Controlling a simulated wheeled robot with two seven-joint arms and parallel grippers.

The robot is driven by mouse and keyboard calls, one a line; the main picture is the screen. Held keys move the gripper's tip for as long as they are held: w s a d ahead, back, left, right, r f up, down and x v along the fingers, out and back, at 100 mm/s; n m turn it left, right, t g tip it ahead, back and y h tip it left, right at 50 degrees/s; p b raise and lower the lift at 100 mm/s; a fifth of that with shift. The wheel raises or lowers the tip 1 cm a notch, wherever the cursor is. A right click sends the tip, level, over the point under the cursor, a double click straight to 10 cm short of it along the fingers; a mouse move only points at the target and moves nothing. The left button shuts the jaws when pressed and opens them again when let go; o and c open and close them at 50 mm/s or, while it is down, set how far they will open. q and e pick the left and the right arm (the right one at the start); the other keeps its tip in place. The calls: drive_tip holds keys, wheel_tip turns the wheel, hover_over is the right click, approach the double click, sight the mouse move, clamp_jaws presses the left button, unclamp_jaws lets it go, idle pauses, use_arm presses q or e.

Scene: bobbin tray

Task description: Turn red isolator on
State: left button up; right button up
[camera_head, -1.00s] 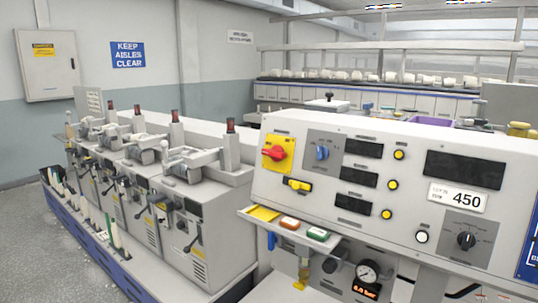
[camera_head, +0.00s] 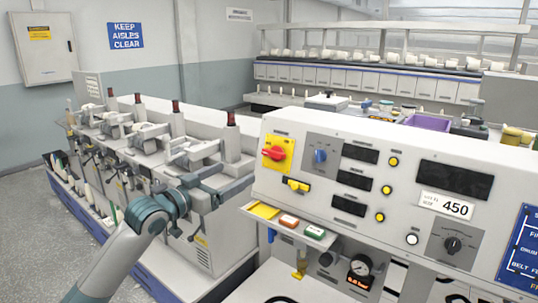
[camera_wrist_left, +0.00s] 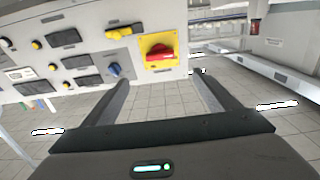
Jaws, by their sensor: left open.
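The red isolator (camera_head: 275,153) is a red rotary handle on a yellow plate (camera_head: 289,146), at the upper left of the grey control panel. Its handle lies roughly horizontal. In the left wrist view the red isolator (camera_wrist_left: 160,53) shows upper middle, beyond the fingers. My left gripper (camera_head: 232,181) is in front of the bench machines, left of and a little lower than the isolator in the picture, apart from it. In the left wrist view the left gripper (camera_wrist_left: 165,84) is open, with nothing between its fingers. My right gripper is not in view.
A yellow switch (camera_head: 296,185) sits below the isolator and a blue knob (camera_head: 320,155) to its right. A small shelf (camera_head: 324,244) with coloured buttons juts out under the panel. A row of machines (camera_head: 208,231) stands to the left, close to my left arm.

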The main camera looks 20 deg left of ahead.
sight(271, 155)
use_arm(q)
drive_tip(key=shift+w, duration=0.2)
drive_tip(key=p+x, duration=0.6)
drive_tip(key=x, duration=0.9)
drive_tip(key=shift+w+d, duration=0.1)
drive_tip(key=shift+w, duration=0.15)
drive_tip(key=shift+p+x, duration=0.3)
drive_tip(key=shift+x, duration=0.5)
drive_tip(key=shift+f, duration=0.15)
drive_tip(key=shift+c, duration=0.3)
drive_tip(key=c, duration=1)
